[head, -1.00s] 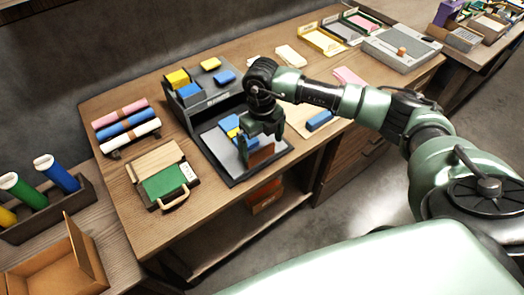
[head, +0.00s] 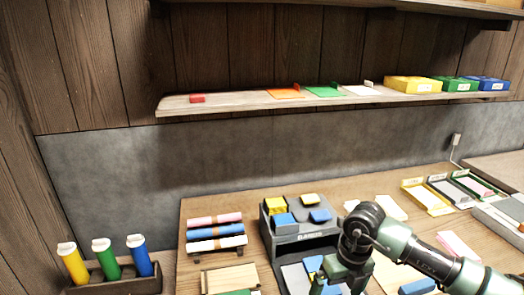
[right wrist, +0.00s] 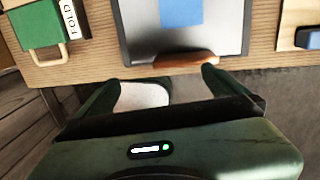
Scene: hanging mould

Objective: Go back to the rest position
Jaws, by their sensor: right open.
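My right gripper (head: 338,287) is at the bottom edge of the head view, over the dark tray at the front of the workbench. Its tips are partly cut off there. In the right wrist view the right gripper (right wrist: 160,88) is open, with its two fingers apart and nothing held between them. A brown wooden handle (right wrist: 185,60) on the tray's (right wrist: 128,40) front edge lies just beyond the fingertips, apparently not gripped. A blue piece (right wrist: 181,12) lies in the tray. My left gripper is not in view.
A grey organizer (head: 290,238) with yellow and blue blocks stands beside the right arm. Rolls (head: 216,232) lie left of it. Tubes (head: 105,262) stand in a holder at far left. A wall shelf (head: 230,103) holds cards and boxes. A green case (right wrist: 38,28) sits left of the tray.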

